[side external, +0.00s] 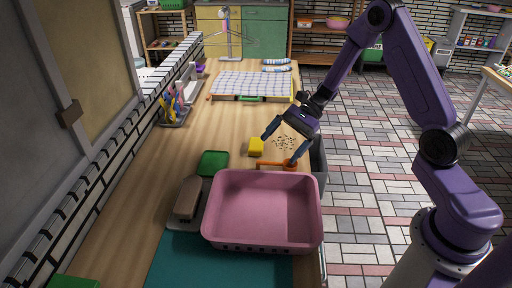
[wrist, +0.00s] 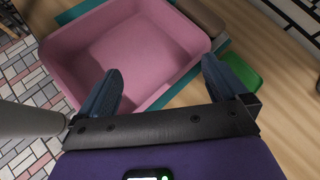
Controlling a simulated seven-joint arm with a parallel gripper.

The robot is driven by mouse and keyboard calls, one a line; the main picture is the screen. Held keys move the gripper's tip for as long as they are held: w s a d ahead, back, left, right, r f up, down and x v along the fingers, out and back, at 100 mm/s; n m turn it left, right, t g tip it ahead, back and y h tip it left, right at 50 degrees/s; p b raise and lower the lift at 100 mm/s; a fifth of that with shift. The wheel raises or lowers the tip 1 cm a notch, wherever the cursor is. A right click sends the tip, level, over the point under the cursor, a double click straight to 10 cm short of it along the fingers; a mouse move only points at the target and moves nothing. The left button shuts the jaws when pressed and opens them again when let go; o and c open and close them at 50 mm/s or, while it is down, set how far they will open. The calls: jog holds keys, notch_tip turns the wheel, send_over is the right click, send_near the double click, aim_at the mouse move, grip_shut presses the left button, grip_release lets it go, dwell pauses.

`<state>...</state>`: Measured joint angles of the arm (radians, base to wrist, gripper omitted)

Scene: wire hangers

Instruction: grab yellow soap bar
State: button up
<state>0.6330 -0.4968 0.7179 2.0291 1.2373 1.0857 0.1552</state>
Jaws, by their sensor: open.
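The yellow soap bar (side external: 256,147) lies on the wooden counter in the side external view, behind the pink tub and right of a green item. My gripper (side external: 282,146) is open and empty, above the counter just right of the soap bar, with its fingers spread. In the wrist view my gripper (wrist: 162,85) shows its two dark fingers wide apart, with nothing between them but the view of the tub and counter. The soap bar does not show in the wrist view.
A pink tub (side external: 263,238) stands at the front on a teal mat (side external: 190,262). A green item (side external: 213,163) and a brown block (side external: 188,197) lie to its left. An orange-handled tool (side external: 290,166) lies behind the tub. A checkered cloth (side external: 252,84) is farther back. Bare counter lies left of the soap.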

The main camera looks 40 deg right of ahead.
jog(key=w+d+f+m+t, duration=0.2)
jog(key=w+d+m+t, duration=0.1)
jog(key=d+m, duration=0.1)
jog(key=w+d+f+m+t+h, duration=0.1)
jog(key=w+d+f+m+t, duration=0.1)
jog(key=d, duration=0.5)
jog(key=w+d+f+m+t+h, duration=0.1)
jog(key=w+d+f+m+t, duration=0.2)
jog(key=d+m, duration=0.3)
jog(key=shift+w+f+t, duration=0.3)
jog(key=shift+f+t, duration=0.15)
jog(key=shift+t, duration=0.05)
jog(key=shift+w+f, duration=0.15)
jog(key=shift+w, duration=0.05)
send_near(255, 143)
jog(key=x, duration=0.5)
jog(key=shift+w, duration=0.15)
jog(key=shift+x, duration=2.8)
jog(key=c, duration=0.7)
